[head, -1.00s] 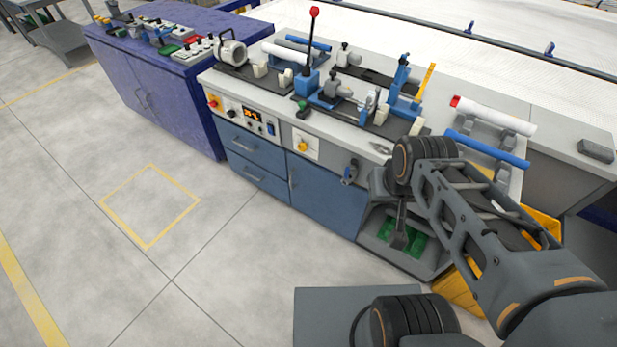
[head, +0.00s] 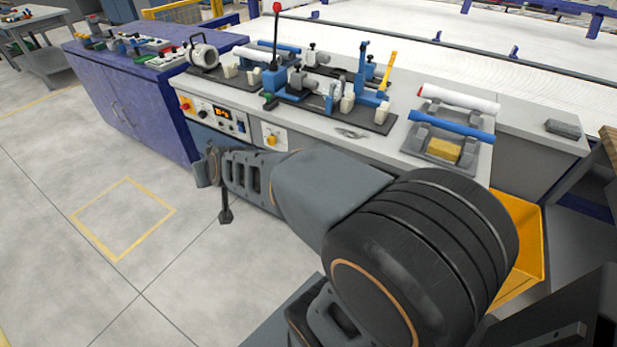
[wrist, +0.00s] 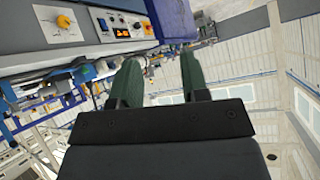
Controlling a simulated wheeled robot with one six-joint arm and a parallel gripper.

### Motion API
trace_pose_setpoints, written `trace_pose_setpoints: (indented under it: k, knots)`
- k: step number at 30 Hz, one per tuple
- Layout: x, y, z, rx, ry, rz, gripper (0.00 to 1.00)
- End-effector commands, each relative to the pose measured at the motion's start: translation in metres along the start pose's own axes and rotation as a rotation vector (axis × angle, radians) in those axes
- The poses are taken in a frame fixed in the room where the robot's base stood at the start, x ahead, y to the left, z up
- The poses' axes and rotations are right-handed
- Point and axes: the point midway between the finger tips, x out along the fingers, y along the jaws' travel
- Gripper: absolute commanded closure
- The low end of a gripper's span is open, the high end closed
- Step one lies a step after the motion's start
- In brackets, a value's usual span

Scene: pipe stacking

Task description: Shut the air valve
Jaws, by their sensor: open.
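My gripper (wrist: 163,72) is open, and its two green fingers have nothing between them in the wrist view. A yellow knob on a white plate (head: 272,141) is on the bench front, right of the control panel. The knob (wrist: 64,21) also shows at the upper left of the wrist view, apart from the fingers. I cannot tell whether it is the air valve. The blue fitting lower on the front is hidden behind my arm.
A red-topped lever (head: 276,40), clamps and pipes stand on the bench top. A purple cabinet (head: 125,90) is at left. Open floor (head: 90,290) lies in front.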

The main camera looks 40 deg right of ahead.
Motion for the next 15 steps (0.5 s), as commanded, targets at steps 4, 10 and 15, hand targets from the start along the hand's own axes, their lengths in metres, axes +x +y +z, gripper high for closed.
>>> trace_pose_setpoints:
  k: [4, 10, 15]
  knots:
    - [0.085, 0.067, 0.017, 0.122, 0.283, 0.186, 0.58]
    - [0.13, 0.167, 0.043, 0.221, 0.552, 0.569, 0.58]
    - [0.136, 0.228, 0.078, 0.249, 0.658, 0.882, 0.58]
